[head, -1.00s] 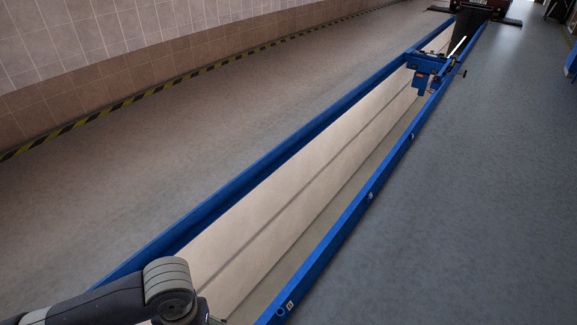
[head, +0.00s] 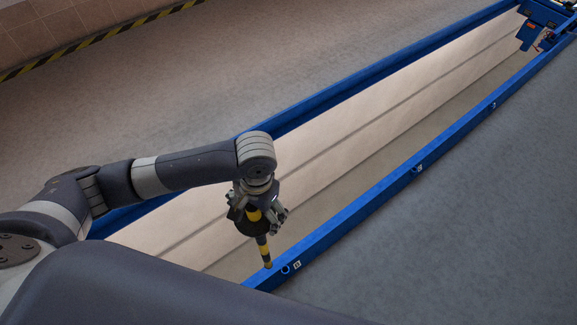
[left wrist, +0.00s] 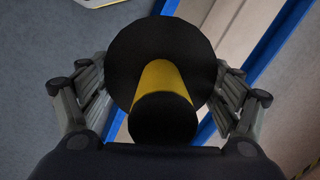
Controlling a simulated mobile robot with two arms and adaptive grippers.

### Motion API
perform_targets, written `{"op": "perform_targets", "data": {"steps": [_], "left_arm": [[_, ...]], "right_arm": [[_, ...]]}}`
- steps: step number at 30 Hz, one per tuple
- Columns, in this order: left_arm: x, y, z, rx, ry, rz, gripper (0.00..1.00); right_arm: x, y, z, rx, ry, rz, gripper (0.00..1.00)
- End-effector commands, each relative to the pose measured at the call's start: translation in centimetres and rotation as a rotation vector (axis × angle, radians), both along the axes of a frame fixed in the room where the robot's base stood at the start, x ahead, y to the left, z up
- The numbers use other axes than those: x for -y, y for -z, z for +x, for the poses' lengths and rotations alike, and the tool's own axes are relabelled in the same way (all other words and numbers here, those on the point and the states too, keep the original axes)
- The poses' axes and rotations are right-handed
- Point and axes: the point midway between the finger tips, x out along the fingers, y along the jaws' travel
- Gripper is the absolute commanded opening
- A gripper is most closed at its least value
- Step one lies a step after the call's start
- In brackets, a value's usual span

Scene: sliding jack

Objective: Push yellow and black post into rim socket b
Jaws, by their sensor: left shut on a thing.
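The yellow and black post (head: 262,246) hangs nearly upright below my left gripper (head: 257,212), which is shut on it. Its lower tip overlaps the blue rim (head: 345,215) in the head view, just left of a dark round socket (head: 285,269). I cannot tell whether the tip touches the rim. In the left wrist view, the post (left wrist: 165,78) and a wide black disc (left wrist: 125,60) lie between the fingers (left wrist: 160,100). The small label (head: 297,264) beside the socket is too small to read. My right gripper is not in view.
More sockets with labels (head: 418,168) sit farther along the rim. The long pit has pale walls (head: 330,160). A blue jack (head: 533,30) spans it at the far right. Grey floor (head: 480,230) right of the rim is clear.

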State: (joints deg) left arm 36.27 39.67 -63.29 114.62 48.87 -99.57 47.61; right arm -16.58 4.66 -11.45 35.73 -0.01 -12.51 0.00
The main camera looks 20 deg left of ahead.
Motion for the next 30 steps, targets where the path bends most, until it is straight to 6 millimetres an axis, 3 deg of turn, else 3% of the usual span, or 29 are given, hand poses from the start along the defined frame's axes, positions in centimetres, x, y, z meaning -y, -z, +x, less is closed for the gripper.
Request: {"op": "perform_targets", "data": {"steps": [1,3,15,21,30], "left_arm": [[0.6,-1.3,1.0,-0.009,0.055,-0.002,0.35],[1.2,-1.7,2.1,-0.023,0.142,-0.004,0.35],[4.1,-3.5,7.5,-0.093,0.592,-0.011,0.35],[4.6,-3.6,8.6,-0.108,0.694,-0.01,0.35],[4.6,-3.5,8.7,-0.11,0.712,-0.011,0.35]], "right_arm": [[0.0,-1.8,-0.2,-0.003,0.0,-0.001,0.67],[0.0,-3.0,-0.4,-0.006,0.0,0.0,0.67],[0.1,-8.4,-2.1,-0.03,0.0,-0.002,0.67],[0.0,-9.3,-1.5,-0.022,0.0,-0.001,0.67],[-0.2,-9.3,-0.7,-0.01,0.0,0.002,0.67]]}}
